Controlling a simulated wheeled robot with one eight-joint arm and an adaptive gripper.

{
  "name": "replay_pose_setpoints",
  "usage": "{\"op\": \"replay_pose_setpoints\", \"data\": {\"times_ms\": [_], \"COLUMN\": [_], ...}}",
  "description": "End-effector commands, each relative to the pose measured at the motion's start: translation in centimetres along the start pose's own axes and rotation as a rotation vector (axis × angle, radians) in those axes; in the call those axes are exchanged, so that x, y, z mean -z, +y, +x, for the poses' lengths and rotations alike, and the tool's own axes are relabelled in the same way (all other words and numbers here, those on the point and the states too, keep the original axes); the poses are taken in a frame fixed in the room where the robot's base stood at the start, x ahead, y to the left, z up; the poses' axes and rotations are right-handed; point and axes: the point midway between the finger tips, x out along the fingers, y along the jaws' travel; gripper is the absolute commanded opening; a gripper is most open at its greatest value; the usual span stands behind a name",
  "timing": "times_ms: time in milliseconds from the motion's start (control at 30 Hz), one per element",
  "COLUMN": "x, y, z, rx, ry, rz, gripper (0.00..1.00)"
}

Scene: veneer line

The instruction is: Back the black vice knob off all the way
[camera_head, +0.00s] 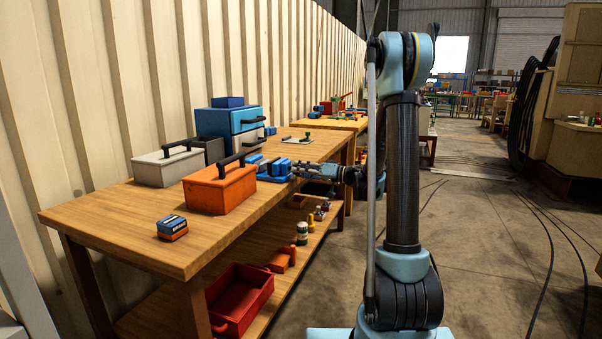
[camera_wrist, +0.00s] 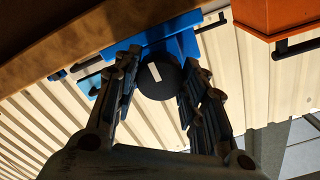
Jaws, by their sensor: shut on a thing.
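The blue vice (camera_head: 272,168) sits at the right edge of the workbench, beside the orange toolbox. In the wrist view its blue body (camera_wrist: 180,42) is behind the round black knob (camera_wrist: 161,77), which has a pale mark on its face. My gripper (camera_wrist: 159,85) has one finger on each side of the knob and is shut on it. In the head view my gripper (camera_head: 300,171) reaches in from the right to the vice, and the knob is too small or hidden to make out there.
A red bin (camera_head: 240,298) and several bottles stand on the lower shelf. The floor to the right is open, with cables.

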Motion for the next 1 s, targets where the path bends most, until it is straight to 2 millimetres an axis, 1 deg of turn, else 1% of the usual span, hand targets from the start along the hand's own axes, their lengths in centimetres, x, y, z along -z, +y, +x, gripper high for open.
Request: {"op": "replay_pose_setpoints", "data": {"times_ms": [133,167,200,233,567,667,767,867,1000], "x": [0.0,0.0,0.0,0.0,0.0,0.0,0.0,0.0,0.1], "y": [0.3,0.3,0.3,0.3,0.1,0.1,0.1,0.1,0.2], "z": [-0.1,-0.1,-0.1,-0.1,-0.1,-0.4,-1.3,-2.8,-5.2], "rx": [-0.007,-0.007,-0.007,-0.007,-0.003,-0.002,-0.003,-0.004,-0.006], "ry": [-0.002,-0.002,-0.002,-0.002,0.000,0.000,0.001,0.001,0.002], "rz": [-0.002,-0.002,-0.002,-0.002,0.000,0.000,0.000,0.000,0.000], "gripper": [0.15,0.43,0.52,0.59,0.59,0.59,0.59,0.59,0.59]}}
